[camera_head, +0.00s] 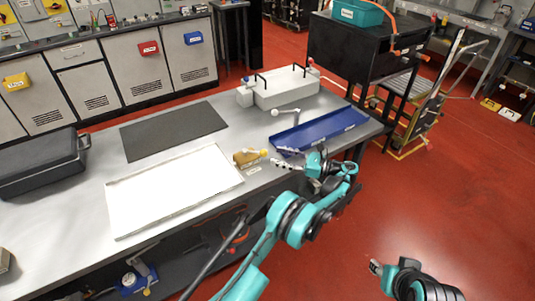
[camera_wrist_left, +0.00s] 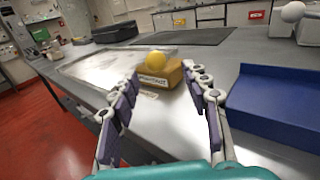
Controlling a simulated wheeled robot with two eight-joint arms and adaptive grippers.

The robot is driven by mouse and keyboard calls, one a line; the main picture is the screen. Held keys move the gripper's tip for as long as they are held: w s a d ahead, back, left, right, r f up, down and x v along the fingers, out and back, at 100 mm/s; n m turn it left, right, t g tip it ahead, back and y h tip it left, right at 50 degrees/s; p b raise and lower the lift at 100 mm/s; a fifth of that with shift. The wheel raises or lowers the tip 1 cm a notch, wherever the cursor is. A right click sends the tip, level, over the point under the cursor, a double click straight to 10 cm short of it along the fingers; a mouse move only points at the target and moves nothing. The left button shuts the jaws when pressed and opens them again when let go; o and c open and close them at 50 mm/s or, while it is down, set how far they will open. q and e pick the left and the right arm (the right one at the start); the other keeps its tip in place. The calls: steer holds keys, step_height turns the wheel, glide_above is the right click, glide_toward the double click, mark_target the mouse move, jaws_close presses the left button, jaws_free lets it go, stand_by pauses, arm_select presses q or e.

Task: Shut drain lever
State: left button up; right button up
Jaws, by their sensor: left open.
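A white ball (camera_wrist_left: 292,12) shows at the top right of the left wrist view. A yellow block (camera_head: 246,157) with a yellow ball on it stands on the bench; the block (camera_wrist_left: 152,76) shows ahead in the left wrist view. My left gripper (camera_head: 281,158) is open and empty, its fingers (camera_wrist_left: 160,72) apart before the block. My right gripper (camera_head: 376,267) is low right, its jaws unclear.
A white panel (camera_head: 170,190) and a dark mat (camera_head: 172,130) lie on the bench, with a black case (camera_head: 45,160) at the left. The blue tray (camera_wrist_left: 275,105) is close right of my left fingers. Red floor lies beyond the bench's front edge.

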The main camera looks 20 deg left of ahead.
arm_select(q)
steer(key=shift+d, duration=1.95)
steer(key=shift+r, duration=0.1)
steer(key=s+a+r+n+t+h, duration=0.2)
steer(key=s+a+r+n+h, duration=0.3)
steer(key=a+r, duration=0.45)
steer(key=s+r+n+t+h, duration=0.1)
steer(key=s+r+n+h, duration=0.2)
steer(key=s+h, duration=0.55)
steer(key=s+d+f+n+t+h, duration=0.1)
steer(key=s+f+n, duration=0.1)
steer(key=s, duration=0.5)
steer(key=s+d+f+n+t+h, duration=0.1)
steer(key=s+d+f+n+h, duration=0.1)
steer(key=s+n, duration=0.2)
steer(key=s+d+f+n+t+h, duration=0.1)
steer(key=s+n, duration=0.3)
steer(key=s, duration=0.7)
steer(key=shift+d+f+t, duration=0.3)
steer(key=shift+d+f, duration=0.4)
steer(key=shift+f, duration=0.15)
